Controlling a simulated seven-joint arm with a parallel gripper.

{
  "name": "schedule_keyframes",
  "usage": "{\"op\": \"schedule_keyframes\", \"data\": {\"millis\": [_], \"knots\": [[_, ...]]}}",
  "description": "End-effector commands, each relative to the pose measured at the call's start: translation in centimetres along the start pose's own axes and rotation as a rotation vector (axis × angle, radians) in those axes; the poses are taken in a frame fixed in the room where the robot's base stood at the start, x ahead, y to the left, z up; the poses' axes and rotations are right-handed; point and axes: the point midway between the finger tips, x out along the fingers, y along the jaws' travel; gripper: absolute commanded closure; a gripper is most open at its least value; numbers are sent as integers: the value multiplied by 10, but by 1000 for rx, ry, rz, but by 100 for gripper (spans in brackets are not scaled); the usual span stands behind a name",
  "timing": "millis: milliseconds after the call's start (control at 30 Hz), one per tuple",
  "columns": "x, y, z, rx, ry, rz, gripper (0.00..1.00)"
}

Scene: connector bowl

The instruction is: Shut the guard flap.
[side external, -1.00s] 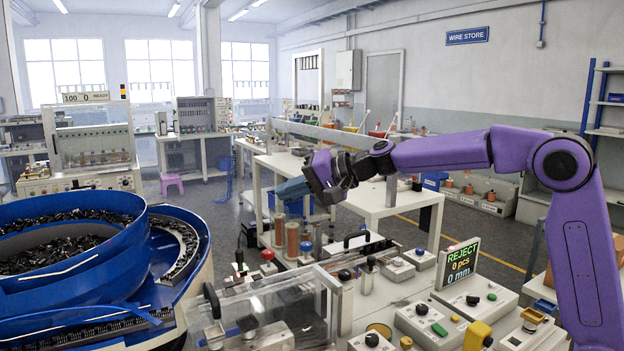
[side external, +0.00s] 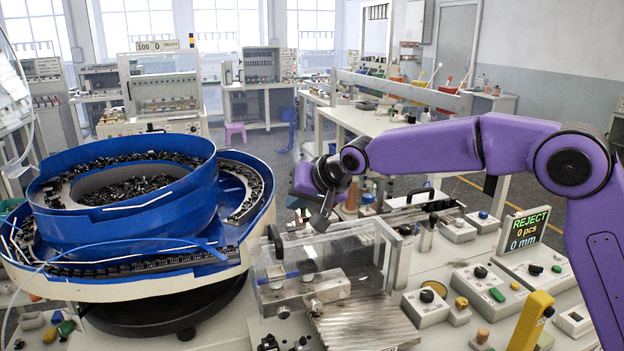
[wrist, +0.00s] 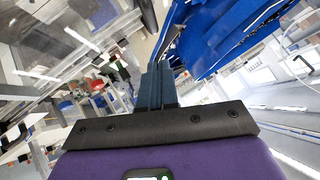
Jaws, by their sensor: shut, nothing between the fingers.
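The guard flap (side external: 335,248) is a clear panel with a black handle (side external: 275,242) at its left end, beside a metal-edged clear frame (side external: 388,255). Being see-through, its exact angle is hard to tell. My gripper (side external: 321,222) is above and behind the flap in the side view, to the right of the handle, fingers pointing down. No clear contact with the flap shows. In the wrist view my gripper's blue-grey fingers (wrist: 156,82) are together with nothing between them. Clear surfaces show at the left there, but I cannot tell the flap's edge.
A large blue feeder bowl (side external: 130,205) full of dark connectors stands to the left; its blue side also shows in the wrist view (wrist: 225,40). Metal blocks (side external: 300,290) and a ribbed plate (side external: 365,322) lie around the flap. Control boxes and a REJECT display (side external: 525,229) stand at right.

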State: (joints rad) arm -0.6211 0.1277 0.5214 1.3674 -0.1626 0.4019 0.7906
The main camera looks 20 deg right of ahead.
Motion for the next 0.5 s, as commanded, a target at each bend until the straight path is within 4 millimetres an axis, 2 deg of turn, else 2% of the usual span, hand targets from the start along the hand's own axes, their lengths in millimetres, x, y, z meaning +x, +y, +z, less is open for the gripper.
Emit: {"op": "schedule_keyframes", "data": {"millis": [233,500], "knots": [[29,-3,28,-93,-3,94,100],[48,0,46,-89,-1,94,100]]}}
